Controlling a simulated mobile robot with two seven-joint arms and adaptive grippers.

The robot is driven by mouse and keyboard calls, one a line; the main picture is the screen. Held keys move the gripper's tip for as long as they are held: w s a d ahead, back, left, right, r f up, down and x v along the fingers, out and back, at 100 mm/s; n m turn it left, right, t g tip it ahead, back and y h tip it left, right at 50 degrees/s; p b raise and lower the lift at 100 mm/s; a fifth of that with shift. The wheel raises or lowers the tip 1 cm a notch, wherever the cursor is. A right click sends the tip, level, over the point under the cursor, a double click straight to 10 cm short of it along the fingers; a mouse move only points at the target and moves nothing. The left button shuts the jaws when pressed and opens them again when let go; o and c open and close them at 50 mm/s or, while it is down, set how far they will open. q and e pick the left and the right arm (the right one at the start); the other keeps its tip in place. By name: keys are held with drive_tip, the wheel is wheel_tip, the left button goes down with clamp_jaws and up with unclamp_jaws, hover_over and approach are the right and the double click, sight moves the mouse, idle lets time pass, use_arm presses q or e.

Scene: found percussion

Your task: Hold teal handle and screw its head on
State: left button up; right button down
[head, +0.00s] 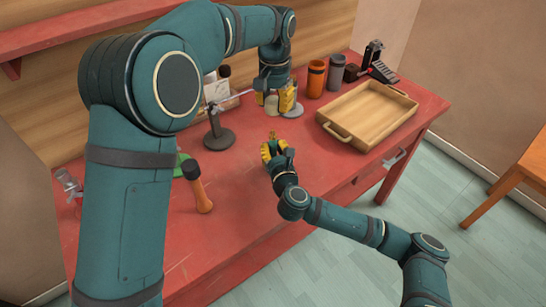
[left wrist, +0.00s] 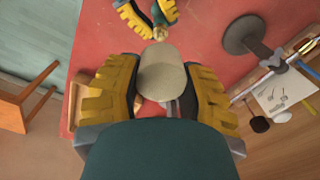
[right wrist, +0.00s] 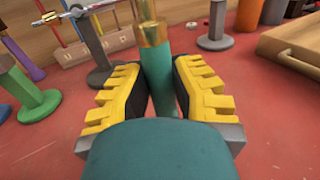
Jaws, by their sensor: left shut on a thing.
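My left gripper (head: 287,98) is shut on a pale beige, rounded cylinder (left wrist: 162,75), which looks like the head. It holds this above the table, behind my right gripper in the head view. My right gripper (head: 270,150) is lower and nearer the front. Its fingers look closed around the teal handle (right wrist: 160,75), which stands roughly upright with a brass collar (right wrist: 153,33) above the fingers. The brass tip (left wrist: 160,33) shows beyond the beige cylinder in the left wrist view. The head and handle appear apart. The head's underside is hidden.
A dark stand (head: 219,135) with a rod is left of the grippers. A wooden tray (head: 370,115) lies to the right, with orange (head: 316,80) and grey (head: 337,72) cylinders behind. An orange-handled mallet (head: 200,192) stands at front left. The red table's front middle is clear.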

use_arm(q)
drive_tip(key=shift+w+f, duration=0.1)
drive_tip(key=shift+f, duration=2.4)
drive_tip(key=shift+f, duration=0.1)
drive_tip(key=shift+f, duration=0.8)
drive_tip(key=shift+f, duration=0.55)
